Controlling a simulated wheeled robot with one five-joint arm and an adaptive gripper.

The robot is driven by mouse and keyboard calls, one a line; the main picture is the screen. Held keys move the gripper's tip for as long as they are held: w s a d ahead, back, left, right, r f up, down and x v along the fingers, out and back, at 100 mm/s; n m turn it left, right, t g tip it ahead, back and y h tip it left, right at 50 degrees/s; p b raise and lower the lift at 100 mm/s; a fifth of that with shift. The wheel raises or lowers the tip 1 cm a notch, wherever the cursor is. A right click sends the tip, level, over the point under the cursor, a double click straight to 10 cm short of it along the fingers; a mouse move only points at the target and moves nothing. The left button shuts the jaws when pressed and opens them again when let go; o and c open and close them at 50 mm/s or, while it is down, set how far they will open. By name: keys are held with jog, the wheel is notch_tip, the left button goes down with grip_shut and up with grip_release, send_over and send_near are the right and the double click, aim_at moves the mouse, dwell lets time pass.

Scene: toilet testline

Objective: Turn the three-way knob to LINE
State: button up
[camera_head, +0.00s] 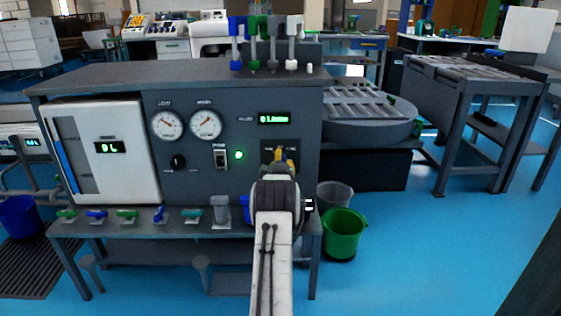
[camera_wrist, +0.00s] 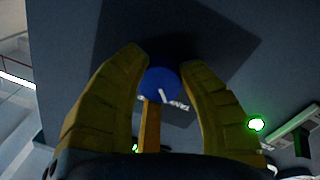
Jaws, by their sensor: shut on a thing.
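The three-way knob shows in the wrist view as a blue round part (camera_wrist: 160,83) with an orange bar (camera_wrist: 150,127) running from it toward my gripper's base. My gripper (camera_wrist: 160,75) has its two yellow fingers closed around the blue part, one on each side. In the head view my gripper (camera_head: 282,157) is at the dark knob plate on the right of the grey panel (camera_head: 240,185), and my arm hides most of the knob. A label reading "LINE" partly shows above it. Lettering like "TANK" shows beside the blue part in the wrist view. The pointer direction is unclear.
Two gauges (camera_head: 187,124), a rocker switch (camera_head: 220,156), a lit green lamp (camera_head: 239,155) and a green display (camera_head: 274,118) are on the panel. Small valves (camera_head: 158,214) line the bench (camera_head: 105,229) below. A green bucket (camera_head: 343,232) stands on the floor at right.

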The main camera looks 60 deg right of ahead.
jog(key=shift+f+m, duration=0.15)
jog(key=shift+m, duration=2.15)
jog(key=o, duration=1.2)
jog(key=shift+w, duration=0.1)
jog(key=shift+r+v, duration=0.15)
jog(key=shift+v, duration=2.85)
jog(key=shift+r+v, duration=0.15)
jog(key=shift+v, duration=2.85)
